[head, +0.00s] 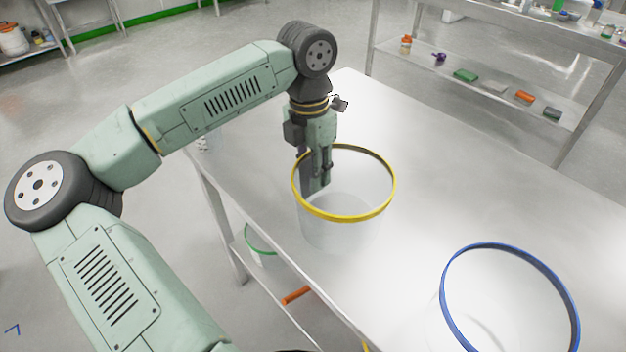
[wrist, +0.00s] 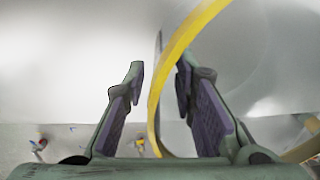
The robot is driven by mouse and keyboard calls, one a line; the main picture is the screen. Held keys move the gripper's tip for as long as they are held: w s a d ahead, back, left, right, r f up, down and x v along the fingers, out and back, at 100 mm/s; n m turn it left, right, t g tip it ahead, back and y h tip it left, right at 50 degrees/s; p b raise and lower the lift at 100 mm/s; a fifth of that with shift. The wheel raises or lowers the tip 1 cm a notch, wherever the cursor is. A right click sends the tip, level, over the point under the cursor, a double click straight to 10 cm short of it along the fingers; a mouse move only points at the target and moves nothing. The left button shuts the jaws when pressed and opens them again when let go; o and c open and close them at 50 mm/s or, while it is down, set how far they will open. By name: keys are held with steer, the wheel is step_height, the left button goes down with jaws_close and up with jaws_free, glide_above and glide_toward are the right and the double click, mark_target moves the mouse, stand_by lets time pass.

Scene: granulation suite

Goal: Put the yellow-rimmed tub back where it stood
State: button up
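The yellow-rimmed tub (head: 345,217) is clear-walled and stands upright on the steel table, near its left edge in the head view. My gripper (head: 314,186) points down at the tub's far left side. In the wrist view the yellow rim (wrist: 171,58) passes between the two fingers of my gripper (wrist: 160,68), closer to the right finger. A gap shows between the left finger and the tub wall. The gripper is open and straddles the wall. The fingertips are partly hidden behind the rim in the head view.
A blue-rimmed clear tub (head: 446,270) stands on the steel table (head: 440,190) at the near right. A green-rimmed tub (head: 262,250) and an orange object (head: 296,295) are on the lower shelf. A rack (head: 470,62) with small items stands behind. The table's middle is clear.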

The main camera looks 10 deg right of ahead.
step_height(320, 180, up, 10)
steer(key=shift+w+f+b, duration=0.2)
steer(key=shift+f+b, duration=0.05)
steer(key=shift+b, duration=0.1)
